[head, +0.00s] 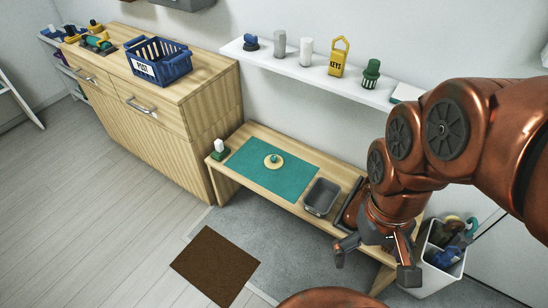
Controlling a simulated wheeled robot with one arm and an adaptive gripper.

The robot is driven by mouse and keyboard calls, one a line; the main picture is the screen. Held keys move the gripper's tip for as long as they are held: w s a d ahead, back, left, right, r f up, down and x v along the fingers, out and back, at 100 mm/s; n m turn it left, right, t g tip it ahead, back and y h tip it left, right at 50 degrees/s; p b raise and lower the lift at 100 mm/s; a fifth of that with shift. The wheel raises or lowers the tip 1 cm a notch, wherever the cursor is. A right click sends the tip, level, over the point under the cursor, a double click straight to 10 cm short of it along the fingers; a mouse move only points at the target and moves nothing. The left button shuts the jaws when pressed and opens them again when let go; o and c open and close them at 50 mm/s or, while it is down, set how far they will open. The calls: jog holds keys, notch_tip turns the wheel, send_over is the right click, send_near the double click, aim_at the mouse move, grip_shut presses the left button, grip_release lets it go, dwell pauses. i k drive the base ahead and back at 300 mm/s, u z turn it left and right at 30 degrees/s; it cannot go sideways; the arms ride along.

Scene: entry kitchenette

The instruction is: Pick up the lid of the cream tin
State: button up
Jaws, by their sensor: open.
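A small round cream thing (273,162) with a green knob on top sits on a teal mat (245,165) on the low wooden bench. It looks like the cream tin with its lid, but it is too small to tell lid from tin. My gripper (375,262) is at the lower right, near the bench's right end and well to the right of the cream thing. Its fingers are spread, pointing down, with nothing between them. My arm hides part of the bench's right end.
A grey tray (322,197) stands on the bench between the mat and my gripper. A white-topped green item (219,149) stands left of the mat. A wall shelf (310,73) with several objects hangs above. A white bin (441,262) stands at right.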

aim_at(273, 162)
jog(key=z, duration=1.15)
jog(key=k, duration=0.2)
jog(key=u, duration=1.75)
jog(key=i, duration=1.1)
jog(key=u, duration=0.1)
